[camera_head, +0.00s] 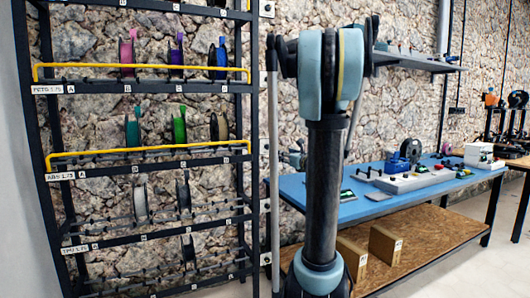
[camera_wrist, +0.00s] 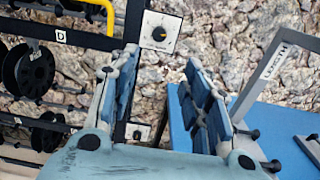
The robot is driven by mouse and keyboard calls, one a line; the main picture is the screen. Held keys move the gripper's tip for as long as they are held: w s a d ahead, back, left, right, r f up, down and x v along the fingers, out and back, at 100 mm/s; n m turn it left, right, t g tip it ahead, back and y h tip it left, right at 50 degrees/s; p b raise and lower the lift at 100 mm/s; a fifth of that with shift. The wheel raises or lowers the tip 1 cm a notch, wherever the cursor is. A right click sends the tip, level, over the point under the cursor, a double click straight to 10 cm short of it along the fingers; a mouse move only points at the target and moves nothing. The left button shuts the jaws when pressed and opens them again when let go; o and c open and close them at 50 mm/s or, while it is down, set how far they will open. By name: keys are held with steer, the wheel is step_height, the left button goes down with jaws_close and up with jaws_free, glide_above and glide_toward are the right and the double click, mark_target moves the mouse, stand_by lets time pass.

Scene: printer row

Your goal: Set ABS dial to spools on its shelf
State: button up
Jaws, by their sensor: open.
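The ABS shelf label (camera_head: 60,177) is at the left end of the middle shelf bar. A teal spool (camera_head: 133,127), a green spool (camera_head: 179,125) and a beige spool (camera_head: 219,127) stand on that shelf. In the wrist view, a dial (camera_wrist: 159,33) with a dark knob and yellow mark sits on a white plate on the rack post, right of the label D (camera_wrist: 61,37). Its exact setting is too small to read. My gripper (camera_wrist: 163,68) is open and empty, its fingertips apart below the dial. In the head view my arm hides most of the gripper.
A second dial (camera_wrist: 137,131) is lower on the post, partly behind a finger. Yellow rails (camera_head: 150,148) cross the rack front. A blue table (camera_head: 380,205) and a grey frame marked LENGTH (camera_wrist: 270,70) stand to the right. Black spools (camera_wrist: 30,70) are at left.

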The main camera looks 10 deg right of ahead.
mark_target(269, 148)
steer(key=x, duration=1.7)
steer(key=shift+c, duration=0.3)
jaws_close()
